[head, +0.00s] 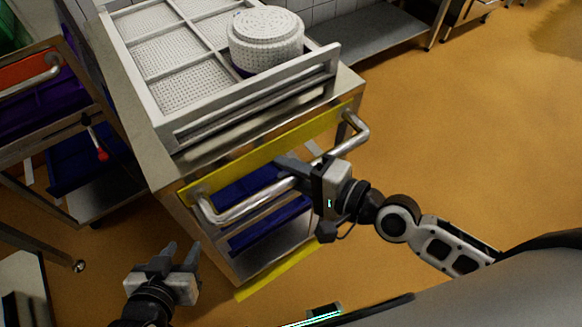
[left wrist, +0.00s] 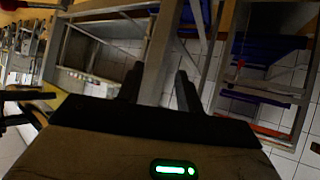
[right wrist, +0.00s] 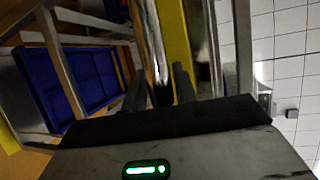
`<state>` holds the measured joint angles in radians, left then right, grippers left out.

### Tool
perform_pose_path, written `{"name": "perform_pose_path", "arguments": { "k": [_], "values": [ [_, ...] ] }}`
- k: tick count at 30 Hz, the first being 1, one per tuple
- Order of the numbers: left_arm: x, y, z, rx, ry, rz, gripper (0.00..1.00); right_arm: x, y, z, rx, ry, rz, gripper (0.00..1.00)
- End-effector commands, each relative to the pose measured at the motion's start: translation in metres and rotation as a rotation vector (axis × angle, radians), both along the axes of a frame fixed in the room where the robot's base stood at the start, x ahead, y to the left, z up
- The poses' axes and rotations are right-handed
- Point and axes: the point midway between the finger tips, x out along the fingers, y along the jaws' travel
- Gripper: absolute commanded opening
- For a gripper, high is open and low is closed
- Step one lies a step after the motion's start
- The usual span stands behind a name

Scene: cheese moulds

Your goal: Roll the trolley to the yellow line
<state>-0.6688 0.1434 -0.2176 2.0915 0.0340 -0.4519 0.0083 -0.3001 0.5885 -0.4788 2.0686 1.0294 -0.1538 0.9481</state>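The trolley (head: 177,186) is a metal cart, with a yellow strip (head: 262,152) along its near edge and a bent metal handle (head: 243,210) sticking out. My right gripper (head: 287,172) is at the handle, its fingers apart. In the right wrist view the bar (right wrist: 150,35) runs towards the gap between the fingers; contact is hidden. My left gripper (head: 180,255) is open and empty, left of the trolley's near corner and apart from it. A yellow stripe (head: 278,276) shows at the trolley's foot, seemingly on the floor; it may be the yellow line.
A white gridded rack (head: 170,93) with a round white mould (head: 265,40) sits on the trolley. Blue crates (head: 262,225) are below. Another cart (head: 33,150) with crates stands close on the left. A metal bench (head: 375,32) is behind. Orange floor (head: 480,120) is clear to the right.

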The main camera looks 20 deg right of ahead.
Motion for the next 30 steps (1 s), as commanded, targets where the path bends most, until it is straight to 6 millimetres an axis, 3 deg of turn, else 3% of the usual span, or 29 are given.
{"name": "perform_pose_path", "arguments": {
  "k": [18, 30],
  "values": [
    [-0.002, 0.001, -0.005, 0.004, 0.007, -0.002, 0.36, -0.003, -0.004, 0.0, -0.001, -0.002, -0.003, 0.43],
    [0.001, -0.002, -0.009, -0.021, -0.009, 0.0, 0.36, -0.055, -0.05, 0.01, -0.007, 0.003, 0.003, 0.43]
  ]
}}
